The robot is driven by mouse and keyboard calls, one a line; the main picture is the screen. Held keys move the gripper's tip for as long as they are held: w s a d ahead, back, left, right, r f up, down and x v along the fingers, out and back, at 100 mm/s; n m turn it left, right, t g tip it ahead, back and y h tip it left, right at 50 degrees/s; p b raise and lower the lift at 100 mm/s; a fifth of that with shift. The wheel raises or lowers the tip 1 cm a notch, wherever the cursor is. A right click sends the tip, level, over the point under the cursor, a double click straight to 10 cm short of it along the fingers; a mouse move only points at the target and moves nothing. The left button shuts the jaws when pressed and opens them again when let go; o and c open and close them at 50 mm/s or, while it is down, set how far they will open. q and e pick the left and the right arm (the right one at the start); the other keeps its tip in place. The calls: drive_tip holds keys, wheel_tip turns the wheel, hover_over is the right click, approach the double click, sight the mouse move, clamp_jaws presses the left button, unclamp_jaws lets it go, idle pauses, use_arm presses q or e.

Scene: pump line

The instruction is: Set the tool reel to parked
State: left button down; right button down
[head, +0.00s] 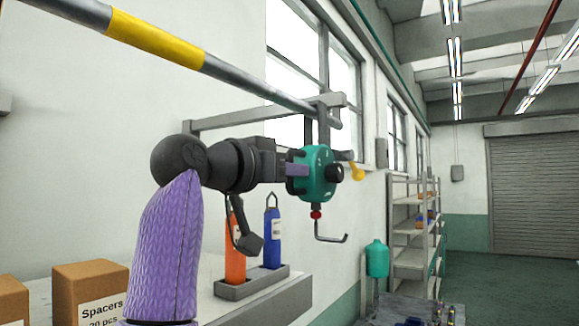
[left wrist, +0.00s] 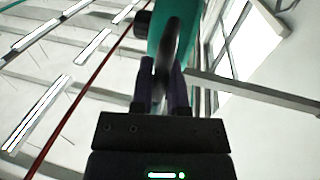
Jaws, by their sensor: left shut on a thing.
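The tool reel (head: 318,172) is a teal round housing with a dark hub, hanging from a bracket under the overhead rail. A red collar (head: 316,214) and a metal hook (head: 330,238) hang below it. A yellow knob (head: 356,172) shows at its right. My left gripper (head: 298,172) reaches it from the left, its purple fingers at the housing's near side. In the left wrist view the fingers (left wrist: 161,85) close around a dark part in front of the teal housing (left wrist: 178,30). The exact contact is partly hidden. My right gripper is not in view.
A grey rail (head: 240,80) with a yellow band runs overhead. A Spacers box (head: 90,290) is at lower left. Shelving (head: 412,230) stands farther right.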

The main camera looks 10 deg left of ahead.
use_arm(q)
drive_tip(key=shift+r, duration=0.1)
drive_tip(key=c, duration=1)
unclamp_jaws()
drive_tip(key=o, duration=0.3)
drive_tip(key=shift+w, duration=0.15)
drive_tip(key=shift+o, duration=0.2)
drive_tip(key=b+v, duration=0.5)
drive_tip(key=v, duration=0.5)
